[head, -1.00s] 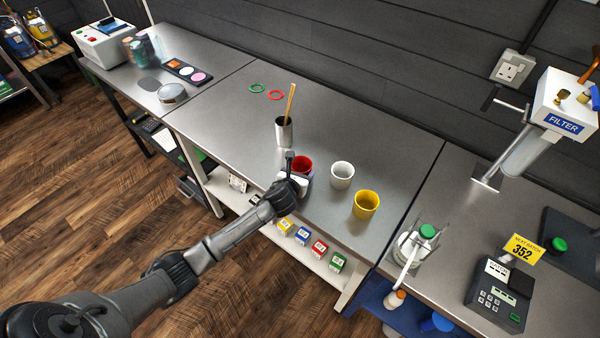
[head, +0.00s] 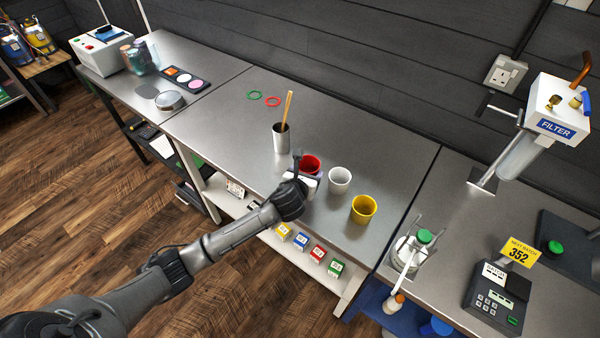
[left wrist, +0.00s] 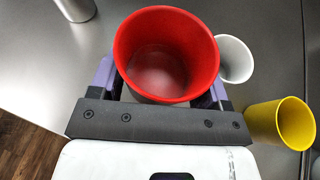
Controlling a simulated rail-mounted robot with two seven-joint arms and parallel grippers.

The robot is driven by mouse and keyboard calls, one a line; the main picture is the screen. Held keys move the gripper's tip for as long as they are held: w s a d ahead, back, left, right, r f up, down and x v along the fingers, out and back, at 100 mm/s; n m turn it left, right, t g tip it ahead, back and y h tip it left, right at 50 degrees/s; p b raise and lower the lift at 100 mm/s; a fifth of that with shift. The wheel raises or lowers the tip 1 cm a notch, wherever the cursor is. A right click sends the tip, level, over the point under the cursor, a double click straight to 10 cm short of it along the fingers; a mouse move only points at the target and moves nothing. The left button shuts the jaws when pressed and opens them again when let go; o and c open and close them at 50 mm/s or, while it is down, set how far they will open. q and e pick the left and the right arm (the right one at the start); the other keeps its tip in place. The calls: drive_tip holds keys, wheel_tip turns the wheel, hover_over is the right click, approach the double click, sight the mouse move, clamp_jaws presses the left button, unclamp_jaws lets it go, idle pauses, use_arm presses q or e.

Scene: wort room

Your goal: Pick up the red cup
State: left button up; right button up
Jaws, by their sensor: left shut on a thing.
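The red cup (head: 310,164) is upright at the front part of the middle metal table, left of the white cup. My left gripper (head: 301,171) is shut on it and partly hides it in the head view. In the left wrist view the red cup (left wrist: 166,55) sits between the two fingers of my left gripper (left wrist: 163,85), its open top towards the camera and its inside empty. Whether its base touches the table is hidden. My right gripper is not in view.
A white cup (head: 339,180) and a yellow cup (head: 363,208) stand close on the right. A metal beaker with a wooden stick (head: 281,138) stands behind left. Green (head: 254,95) and red (head: 273,101) rings lie farther back. The table's middle is clear.

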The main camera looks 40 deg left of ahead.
use_arm(q)
drive_tip(key=d+r, duration=0.4)
drive_tip(key=d, duration=0.3)
drive_tip(key=shift+s+d+r, duration=0.2)
drive_tip(key=shift+s+r, duration=0.05)
